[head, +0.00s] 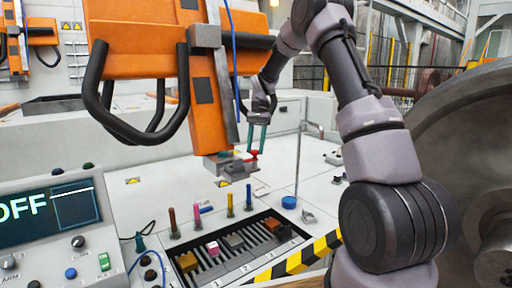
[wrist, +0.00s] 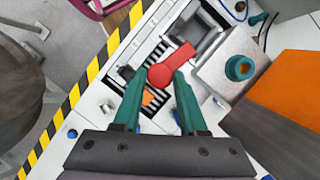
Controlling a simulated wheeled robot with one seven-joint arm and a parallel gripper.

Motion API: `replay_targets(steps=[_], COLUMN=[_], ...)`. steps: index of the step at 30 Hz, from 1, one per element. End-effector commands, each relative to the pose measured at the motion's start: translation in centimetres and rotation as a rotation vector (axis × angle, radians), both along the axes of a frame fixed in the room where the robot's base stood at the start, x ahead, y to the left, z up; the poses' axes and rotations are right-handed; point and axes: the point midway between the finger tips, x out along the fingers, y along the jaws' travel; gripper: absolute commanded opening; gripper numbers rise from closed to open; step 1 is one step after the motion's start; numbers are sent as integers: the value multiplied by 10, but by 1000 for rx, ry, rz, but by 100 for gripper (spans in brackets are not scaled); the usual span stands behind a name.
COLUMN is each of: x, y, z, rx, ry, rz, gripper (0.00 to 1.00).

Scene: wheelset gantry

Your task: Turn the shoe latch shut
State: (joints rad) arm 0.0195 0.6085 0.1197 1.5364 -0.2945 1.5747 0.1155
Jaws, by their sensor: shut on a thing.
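The red shoe latch (head: 253,156) sits at the foot of the orange gantry unit, beside a grey metal shoe block (head: 236,170). In the wrist view the red latch (wrist: 172,65) has a rounded end between my teal fingertips, and its other end points up and right. My gripper (head: 256,149) reaches down to it from above. In the wrist view my gripper (wrist: 158,76) is shut on the latch, one finger at each side. The latch's pivot and the exact finger contact are hard to make out.
The orange gantry unit (head: 205,95) with black handles stands close left of my gripper. Below is a slotted tray (head: 215,262) with coloured blocks, edged by yellow-black tape (head: 290,262). A control panel (head: 50,225) reading OFF is at left. A large wheel (head: 470,160) is at right.

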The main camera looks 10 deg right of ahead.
Motion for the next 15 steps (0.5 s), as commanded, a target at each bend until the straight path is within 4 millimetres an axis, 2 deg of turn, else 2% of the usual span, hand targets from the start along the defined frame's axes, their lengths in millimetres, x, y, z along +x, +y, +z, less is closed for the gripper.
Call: replay_targets(steps=[6,15], x=[2,2], y=[1,1], z=[1,1], rx=[0,-1], ry=[-4,-4], rz=[112,178], gripper=[0,0])
